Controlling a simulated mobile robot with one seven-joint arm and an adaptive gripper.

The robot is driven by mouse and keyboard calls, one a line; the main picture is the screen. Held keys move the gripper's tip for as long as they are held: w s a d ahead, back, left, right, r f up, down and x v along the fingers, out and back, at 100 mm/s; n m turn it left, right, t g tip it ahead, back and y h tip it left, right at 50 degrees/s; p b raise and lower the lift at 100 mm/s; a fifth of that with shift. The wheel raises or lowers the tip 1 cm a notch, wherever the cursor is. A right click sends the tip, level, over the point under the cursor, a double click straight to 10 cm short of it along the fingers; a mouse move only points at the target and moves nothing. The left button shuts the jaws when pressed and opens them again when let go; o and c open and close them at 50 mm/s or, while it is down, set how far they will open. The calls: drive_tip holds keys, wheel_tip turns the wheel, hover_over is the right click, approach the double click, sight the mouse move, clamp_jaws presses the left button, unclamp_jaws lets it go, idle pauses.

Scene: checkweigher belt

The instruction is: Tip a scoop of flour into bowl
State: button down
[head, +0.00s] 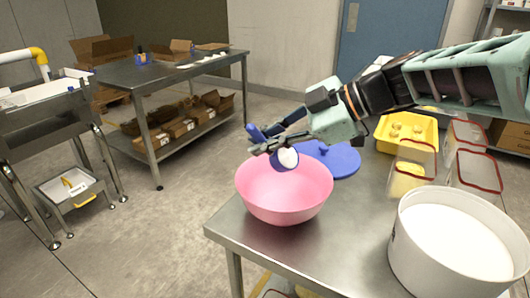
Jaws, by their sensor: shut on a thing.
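My gripper (268,143) is shut on a blue scoop (275,160), holding it above the pink bowl (284,196). The scoop is tilted, with a round white area in its mouth, which looks like flour. The scoop's cup hangs over the far part of the bowl's opening. The bowl stands upright on the metal table near its left edge; no flour can be made out inside it. A large white tub (400,248) with a white, flour-like fill (455,240) stands at the table's front right.
A blue round lid (340,160) lies behind the bowl. A yellow tray (430,131) and several clear, red-rimmed containers (406,183) stand at the right. Bare table (340,230) lies between bowl and tub. A separate bench (160,69) stands at the back left.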

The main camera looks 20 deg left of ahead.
drive_tip(key=shift+s+d+f+n+t+y+b, duration=0.15)
drive_tip(key=shift+d+n+y+b, duration=0.45)
drive_tip(key=shift+b, duration=2.5)
drive_tip(key=shift+s+d+m+t+y+b, duration=0.15)
drive_tip(key=shift+y+b, duration=0.85)
drive_tip(key=shift+b, duration=2.1)
drive_tip(key=shift+s+d+r+n+y, duration=0.15)
drive_tip(key=shift+d+r+n+y, duration=0.15)
drive_tip(key=shift+d+y, duration=0.5)
drive_tip(key=shift+a+y, duration=0.2)
drive_tip(key=shift+y, duration=0.1)
drive_tip(key=shift+p, duration=0.6)
